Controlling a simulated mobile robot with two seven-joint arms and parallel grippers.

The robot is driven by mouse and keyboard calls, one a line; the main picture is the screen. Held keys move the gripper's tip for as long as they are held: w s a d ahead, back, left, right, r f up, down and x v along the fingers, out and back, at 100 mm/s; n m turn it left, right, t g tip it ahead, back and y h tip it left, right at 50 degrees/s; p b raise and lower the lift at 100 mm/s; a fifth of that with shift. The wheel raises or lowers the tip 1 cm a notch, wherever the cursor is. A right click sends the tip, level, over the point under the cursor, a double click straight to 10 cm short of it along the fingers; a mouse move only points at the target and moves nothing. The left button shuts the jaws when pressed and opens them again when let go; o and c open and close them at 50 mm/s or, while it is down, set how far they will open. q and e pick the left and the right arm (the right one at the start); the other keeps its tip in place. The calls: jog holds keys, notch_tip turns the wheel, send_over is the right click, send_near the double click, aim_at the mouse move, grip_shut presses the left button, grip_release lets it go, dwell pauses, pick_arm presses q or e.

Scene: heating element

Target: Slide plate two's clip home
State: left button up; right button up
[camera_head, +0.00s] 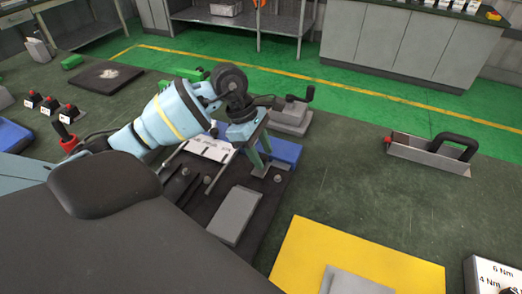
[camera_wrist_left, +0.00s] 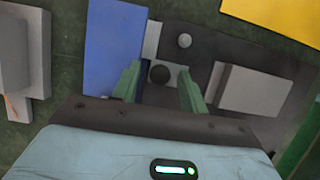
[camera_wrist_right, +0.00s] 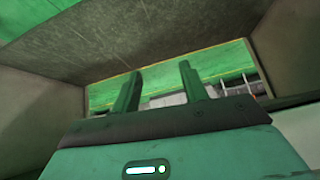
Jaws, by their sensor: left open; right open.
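My left gripper (camera_head: 258,160) is open and points down over the dark mat (camera_head: 258,218). A blue block (camera_wrist_left: 115,45) is left of the fingers, a grey block (camera_wrist_left: 255,88) right. In the head view a white labelled plate (camera_head: 208,148) lies behind the arm, partly hidden. My right gripper (camera_wrist_right: 160,75) is open and empty.
A yellow sheet (camera_head: 330,255) lies right of the mat. A grey vise-like tool (camera_head: 290,118) stands behind it. A grey tray with a black handle (camera_head: 428,152) is at right. The green bench between mat and tray is clear.

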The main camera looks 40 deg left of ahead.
pick_arm(q)
jog(key=shift+f, duration=0.1)
grip_shut()
jog(key=shift+s, duration=0.1)
jog(key=s, duration=0.2)
jog(key=s+d, duration=0.1)
jog(key=s, duration=0.2)
jog(key=shift+s+d, duration=0.15)
jog(key=shift+d, duration=0.05)
jog(key=shift+f, duration=0.1)
grip_release()
jog(key=shift+a, duration=0.1)
